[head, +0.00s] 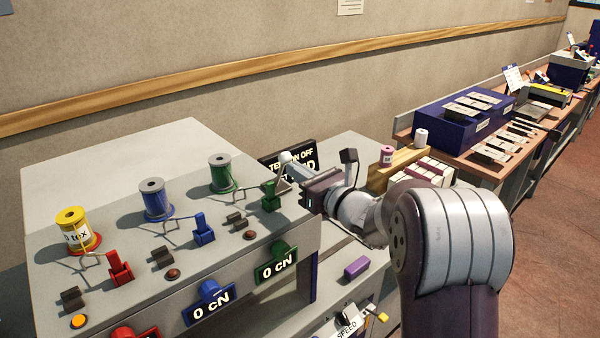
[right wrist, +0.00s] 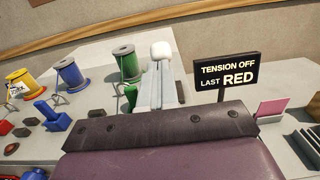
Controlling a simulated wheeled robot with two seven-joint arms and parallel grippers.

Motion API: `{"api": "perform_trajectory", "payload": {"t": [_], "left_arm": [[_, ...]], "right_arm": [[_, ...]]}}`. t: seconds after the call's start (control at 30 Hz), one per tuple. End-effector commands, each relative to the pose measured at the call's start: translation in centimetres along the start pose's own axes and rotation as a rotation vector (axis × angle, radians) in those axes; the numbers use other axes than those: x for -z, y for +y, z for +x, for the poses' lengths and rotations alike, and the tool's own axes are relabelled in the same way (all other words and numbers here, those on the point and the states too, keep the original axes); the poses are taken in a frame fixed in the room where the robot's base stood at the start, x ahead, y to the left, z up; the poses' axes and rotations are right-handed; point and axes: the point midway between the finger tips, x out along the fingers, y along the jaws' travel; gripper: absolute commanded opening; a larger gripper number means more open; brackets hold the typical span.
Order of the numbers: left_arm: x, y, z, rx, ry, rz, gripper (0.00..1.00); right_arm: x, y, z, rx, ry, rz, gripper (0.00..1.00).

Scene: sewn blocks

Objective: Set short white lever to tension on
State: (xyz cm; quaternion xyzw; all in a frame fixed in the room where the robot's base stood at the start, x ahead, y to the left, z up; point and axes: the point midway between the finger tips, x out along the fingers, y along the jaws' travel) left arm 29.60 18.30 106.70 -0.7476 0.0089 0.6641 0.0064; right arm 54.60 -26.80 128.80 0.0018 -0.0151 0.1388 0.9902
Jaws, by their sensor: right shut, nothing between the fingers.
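The short white lever shows as a white rounded knob (head: 285,157) near the machine's right back corner; the knob also shows in the right wrist view (right wrist: 161,50). My right gripper (head: 297,167) is shut and empty, its pale fingers right at the knob. In the right wrist view the fingers (right wrist: 157,90) point at the knob and hide the lever's lower part. I cannot tell whether they touch. A black sign (right wrist: 226,76) reads "TENSION OFF LAST RED"; in the head view my right gripper partly covers it. My left gripper is not in view.
Yellow (head: 72,230), blue (head: 155,199) and green (head: 222,174) spools stand on the grey machine top (head: 120,165). Red (head: 120,268), blue (head: 203,230) and green (head: 270,196) levers stand before them; the green one is close to my right gripper. Benches (head: 480,165) run off right.

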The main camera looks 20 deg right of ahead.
Motion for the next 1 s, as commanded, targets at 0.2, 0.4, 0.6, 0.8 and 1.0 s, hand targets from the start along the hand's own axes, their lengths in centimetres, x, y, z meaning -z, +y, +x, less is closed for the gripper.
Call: {"api": "perform_trajectory", "payload": {"t": [0.2,0.4,0.6,0.8,1.0], "left_arm": [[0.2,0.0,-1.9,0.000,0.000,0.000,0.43],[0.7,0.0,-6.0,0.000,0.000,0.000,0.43],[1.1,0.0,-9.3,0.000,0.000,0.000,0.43],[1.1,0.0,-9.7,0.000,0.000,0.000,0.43],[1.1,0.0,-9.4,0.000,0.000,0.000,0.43]], "right_arm": [[-1.5,0.1,0.9,-0.002,0.101,-0.003,0.00],[-3.3,0.0,2.6,-0.002,0.277,-0.003,0.00],[-3.8,0.0,4.6,-0.002,0.462,-0.004,0.00],[-3.4,0.0,6.2,-0.001,0.473,0.000,0.00],[-3.4,0.0,7.6,-0.002,0.471,-0.001,0.00]]}}
